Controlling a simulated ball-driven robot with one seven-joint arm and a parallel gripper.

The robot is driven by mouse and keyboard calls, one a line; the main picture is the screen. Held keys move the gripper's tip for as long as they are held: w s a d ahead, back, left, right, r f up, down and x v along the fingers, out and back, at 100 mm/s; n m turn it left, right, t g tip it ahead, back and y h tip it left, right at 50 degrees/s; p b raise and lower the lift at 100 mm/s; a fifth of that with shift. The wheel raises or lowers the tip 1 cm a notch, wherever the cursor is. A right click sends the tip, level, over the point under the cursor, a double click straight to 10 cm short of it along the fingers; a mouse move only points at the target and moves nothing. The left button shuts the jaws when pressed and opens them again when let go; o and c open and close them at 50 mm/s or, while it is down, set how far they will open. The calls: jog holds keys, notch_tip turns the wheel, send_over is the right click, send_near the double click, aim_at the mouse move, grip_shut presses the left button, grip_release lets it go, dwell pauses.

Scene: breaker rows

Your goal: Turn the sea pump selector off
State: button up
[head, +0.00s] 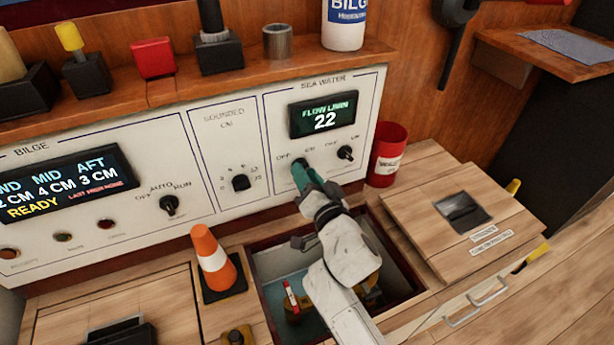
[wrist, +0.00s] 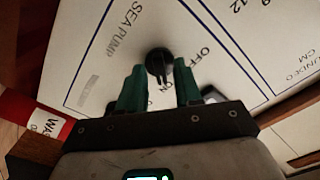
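The sea pump selector is a round black knob (wrist: 158,62) on the white panel. In the wrist view the words SEA PUMP are beside it, with OFF to its right and ON below it. Its raised grip appears to point down towards ON. My gripper (wrist: 160,84) has green fingers set apart, one on each side of the knob's lower edge. The fingers look clear of the knob, though contact is hard to judge. In the head view my gripper (head: 303,168) is at the left knob position under the flow display and hides the selector.
A second black knob (head: 345,153) is just right of my gripper. A red can (head: 387,155) stands right of the panel. An orange cone (head: 213,260) stands left of an open hatch (head: 262,275) below my arm. The flow display (head: 323,114) reads 22.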

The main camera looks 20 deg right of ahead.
grip_shut()
jog(key=shift+n, duration=0.4)
jog(key=shift+n+p, duration=0.45)
jog(key=shift+n, duration=7.05)
jog(key=shift+a, duration=0.1)
jog(key=shift+o, duration=0.6)
grip_release()
